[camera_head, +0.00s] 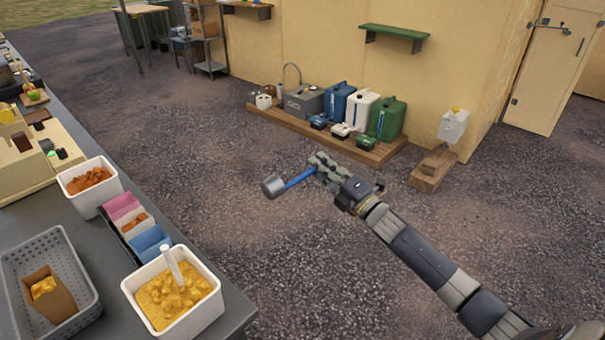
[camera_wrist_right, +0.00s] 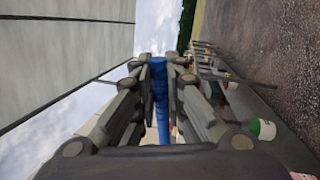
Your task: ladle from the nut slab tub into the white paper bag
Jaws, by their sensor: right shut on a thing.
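My right gripper (camera_head: 319,170) is shut on the blue handle of a ladle (camera_head: 299,179) with a grey metal cup. It holds the ladle out over the ground, right of the counter and apart from the tubs. In the right wrist view the blue handle (camera_wrist_right: 160,90) stands between the fingers. A white tub (camera_head: 92,205) holds orange-brown pieces. A nearer white tub (camera_head: 196,325) holds yellow chunks, with a white handle standing in it. The white paper bag (camera_head: 141,229) stands between a pink and a blue bag, with orange-brown pieces at its mouth. The left gripper is out of view.
A grey basket (camera_head: 75,262) at the counter's near left holds a brown bag with yellow pieces. The pink bag (camera_head: 121,206) and blue bag (camera_head: 151,243) flank the white one. Canisters on a low wooden platform (camera_head: 380,152) stand by the wall. Open ground lies right of the counter.

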